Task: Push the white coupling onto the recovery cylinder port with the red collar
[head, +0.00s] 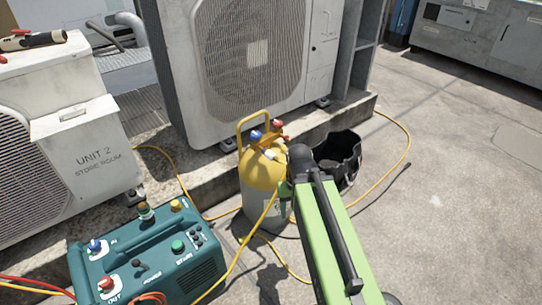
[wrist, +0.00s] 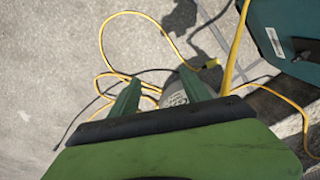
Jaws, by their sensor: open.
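The recovery cylinder (head: 259,172) stands upright on the ground in the head view, yellow on top and grey below, with a yellow handle. A red valve knob (head: 278,123) and a blue one (head: 256,135) sit on its top. A small white piece (head: 269,154) shows below them; I cannot tell if it is the white coupling. My green arm hides the cylinder's right side. My gripper (wrist: 160,76) is open in the wrist view, with a grey lettered surface (wrist: 172,94), probably the cylinder, between its fingers. No coupling is clear there.
A teal recovery machine (head: 150,255) stands front left and a black bucket (head: 348,165) right of the cylinder. Yellow hoses (head: 398,160) loop over the ground. Condenser units (head: 250,60) stand on a concrete ledge behind. Open floor lies right.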

